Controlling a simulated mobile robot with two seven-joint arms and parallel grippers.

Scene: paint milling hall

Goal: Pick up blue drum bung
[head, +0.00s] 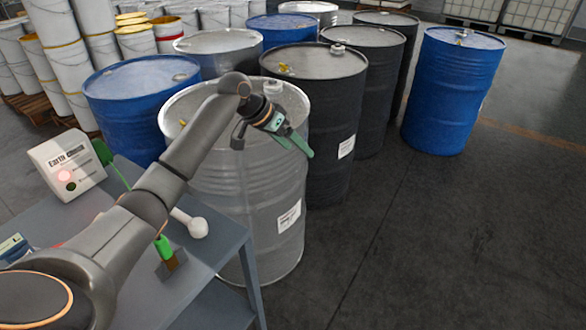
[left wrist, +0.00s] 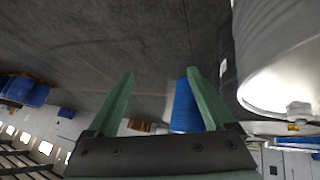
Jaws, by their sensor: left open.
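No separate blue bung shows clearly in either view. The blue drum (head: 452,95) at the right has small fittings (head: 461,36) on its lid, too small to tell which is a bung. My left gripper (head: 300,147) is in front of the upper part of the grey steel drum (head: 215,180), left of the blue drum and apart from it. In the left wrist view its green fingers (left wrist: 160,74) are wide apart with nothing between them. A blue drum (left wrist: 184,105) shows beyond, partly hidden by one finger. My right gripper is not in view.
The grey drum has a pale bung (head: 272,87) on its rim. Black drums (head: 325,120) and another blue drum (head: 130,110) stand beside it. A bench (head: 215,262) at lower left holds a white box (head: 65,160) and a brush. The floor (head: 450,240) at right is clear.

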